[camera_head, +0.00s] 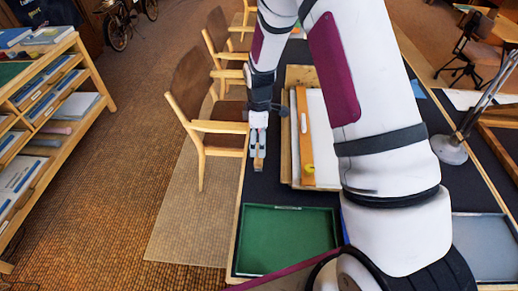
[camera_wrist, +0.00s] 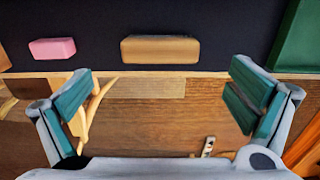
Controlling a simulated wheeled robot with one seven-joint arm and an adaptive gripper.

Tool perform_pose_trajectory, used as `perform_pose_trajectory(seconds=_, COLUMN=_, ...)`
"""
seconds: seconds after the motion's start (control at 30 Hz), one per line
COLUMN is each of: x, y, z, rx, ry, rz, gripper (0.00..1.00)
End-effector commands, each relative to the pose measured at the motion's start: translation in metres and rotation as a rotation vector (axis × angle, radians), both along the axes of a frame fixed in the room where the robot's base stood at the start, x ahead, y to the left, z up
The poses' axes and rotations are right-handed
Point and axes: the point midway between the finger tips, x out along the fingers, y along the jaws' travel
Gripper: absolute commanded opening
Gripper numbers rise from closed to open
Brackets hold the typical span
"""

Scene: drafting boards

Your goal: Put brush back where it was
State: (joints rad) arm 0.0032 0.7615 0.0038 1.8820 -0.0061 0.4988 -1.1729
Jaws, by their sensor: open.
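A tan, wood-coloured block that looks like the brush (camera_wrist: 160,50) lies on the dark tabletop near its edge in the wrist view. No bristles can be made out. My gripper (camera_wrist: 160,98) is open and empty, its teal-padded fingers spread wide, with the block ahead of and between them, apart from both. In the head view my gripper (camera_head: 258,150) hangs at the left edge of the dark table, and a small tan piece shows at its tips; I cannot tell whether that is the same block.
A pink block (camera_wrist: 52,48) lies left of the tan one. A green tray (camera_head: 286,240) sits at the table's near left. A drawing board with a wooden bar (camera_head: 305,140) lies right of my gripper. A lamp (camera_head: 450,150) stands farther right. A wooden chair (camera_head: 205,125) is left of the table.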

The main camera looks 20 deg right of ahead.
Motion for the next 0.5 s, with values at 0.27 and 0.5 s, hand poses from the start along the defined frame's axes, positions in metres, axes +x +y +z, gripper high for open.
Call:
perform_pose_trajectory(seconds=0.27, x=0.000, y=0.000, z=0.038, rx=0.000, ry=-0.001, rz=0.000, gripper=1.00)
perform_pose_trajectory(seconds=0.5, x=-0.005, y=0.000, z=0.072, rx=-0.002, ry=-0.023, rz=-0.050, gripper=1.00)
